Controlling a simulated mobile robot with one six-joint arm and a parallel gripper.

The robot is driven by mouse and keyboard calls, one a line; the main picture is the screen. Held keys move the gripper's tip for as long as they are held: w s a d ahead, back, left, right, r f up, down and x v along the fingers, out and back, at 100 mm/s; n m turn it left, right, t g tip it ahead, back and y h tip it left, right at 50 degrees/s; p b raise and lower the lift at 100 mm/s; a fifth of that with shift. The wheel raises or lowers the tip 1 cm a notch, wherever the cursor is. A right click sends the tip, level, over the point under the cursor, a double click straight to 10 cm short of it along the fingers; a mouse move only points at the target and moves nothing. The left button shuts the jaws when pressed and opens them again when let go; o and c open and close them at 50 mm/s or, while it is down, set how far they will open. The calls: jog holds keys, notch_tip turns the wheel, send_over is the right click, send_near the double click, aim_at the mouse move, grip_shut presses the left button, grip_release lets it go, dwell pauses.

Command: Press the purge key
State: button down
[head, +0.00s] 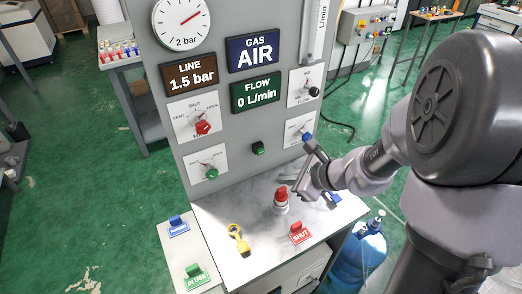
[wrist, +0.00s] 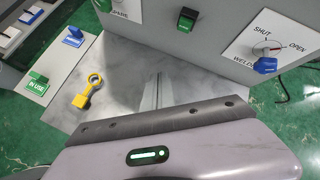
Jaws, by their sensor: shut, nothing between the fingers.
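A small green key (head: 258,148) in a dark housing sits low in the middle of the grey panel, under the flow display. It also shows at the top of the wrist view (wrist: 187,20). No purge label is readable, so I cannot confirm that it is the purge key. My gripper (wrist: 157,88) is shut and empty, its fingers together over the marble-look shelf. In the head view my gripper (head: 303,190) is right of and below the green key, apart from it, close to a red-topped item (head: 281,196).
Valve knobs, red (head: 202,128), green (head: 211,173) and blue (head: 307,137), flank the green key. The shelf (head: 225,215) holds a yellow ringed tag (head: 238,240) and a red SHUT tag (head: 298,233).

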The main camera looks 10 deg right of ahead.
jog(key=w+a+p, duration=0.1)
jog(key=w+a, duration=0.1)
jog(key=w, duration=0.5)
jog(key=shift+w+a, duration=0.35)
jog(key=shift+w, duration=0.05)
jog(key=shift+w, duration=0.1)
dwell(1.6)
jog(key=shift+w+a, duration=0.1)
jog(key=shift+w, duration=0.2)
jog(key=shift+w+a, duration=0.15)
jog(key=shift+w, duration=0.35)
dwell(0.6)
jog(key=shift+s, duration=0.1)
jog(key=shift+s+d, duration=0.25)
jog(key=shift+s, duration=0.55)
jog(key=s, duration=0.1)
jog(key=s+d+b, duration=0.1)
jog(key=s, duration=0.2)
jog(key=shift+s+d+b, duration=0.3)
jog(key=shift+s+b, duration=0.1)
